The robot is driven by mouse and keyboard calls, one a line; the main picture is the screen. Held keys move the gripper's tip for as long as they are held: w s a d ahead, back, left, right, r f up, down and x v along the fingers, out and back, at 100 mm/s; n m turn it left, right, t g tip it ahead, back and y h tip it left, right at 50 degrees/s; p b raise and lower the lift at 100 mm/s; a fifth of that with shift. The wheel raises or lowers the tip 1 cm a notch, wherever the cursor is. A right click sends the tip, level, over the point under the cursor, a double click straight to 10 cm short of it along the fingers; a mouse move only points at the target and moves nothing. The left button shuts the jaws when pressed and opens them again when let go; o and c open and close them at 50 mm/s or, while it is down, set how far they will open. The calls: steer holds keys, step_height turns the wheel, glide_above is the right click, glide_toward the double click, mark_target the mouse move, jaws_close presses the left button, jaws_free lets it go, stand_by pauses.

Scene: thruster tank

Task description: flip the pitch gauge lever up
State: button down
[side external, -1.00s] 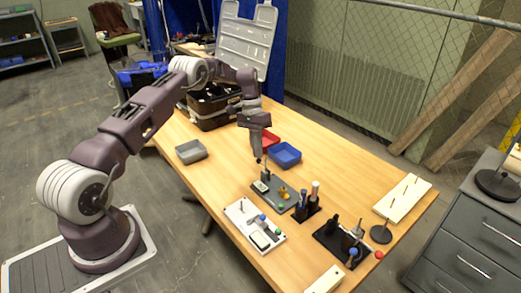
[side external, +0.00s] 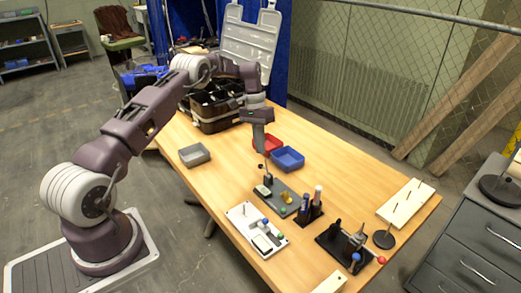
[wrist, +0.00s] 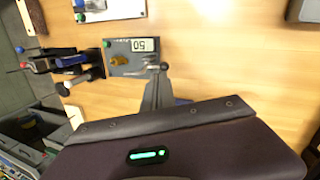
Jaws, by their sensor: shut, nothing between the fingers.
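A grey panel (side external: 287,193) lies on the table, with a small display, a brass-coloured knob and a green button. The wrist view shows the panel (wrist: 136,70) with its display (wrist: 142,45) reading 50, seen upside down. A thin dark lever (side external: 267,172) stands on a black block at the panel's far left end. My gripper (side external: 263,151) points down just above this lever, shut and empty. In the wrist view my gripper (wrist: 156,76) is beside the panel's end, near small dark rounded parts. Whether it touches the lever I cannot tell.
A white panel (side external: 245,212) with a display and coloured knobs lies nearer the camera. A dark holder (side external: 309,212) with upright cylinders stands right of the grey panel.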

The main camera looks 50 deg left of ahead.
steer(key=v, duration=0.5)
steer(key=shift+a+r, duration=0.1)
steer(key=shift+r, duration=0.2)
steer(key=s+d+r+t+y, duration=0.1)
steer(key=d+r, duration=0.3)
steer(key=r, duration=0.4)
steer(key=s+d+r+t, duration=0.15)
steer(key=d+r, duration=0.25)
steer(key=r, duration=0.4)
steer(key=s+d+r+y, duration=0.1)
steer(key=s+d+r, duration=0.7)
steer(key=s, duration=0.1)
steer(key=s+d+r+m+t, duration=0.15)
steer(key=s+d, duration=0.35)
steer(key=s, duration=0.6)
steer(key=s+d+f+t, duration=0.1)
steer(key=s+f, duration=0.1)
steer(key=s, duration=0.4)
steer(key=s+d+f+t+y, duration=0.1)
steer(key=s+d+f, duration=0.1)
steer(key=s, duration=0.4)
steer(key=shift+s+f+m, duration=0.25)
steer(key=shift+f+m, duration=0.2)
steer(key=shift+f, duration=0.35)
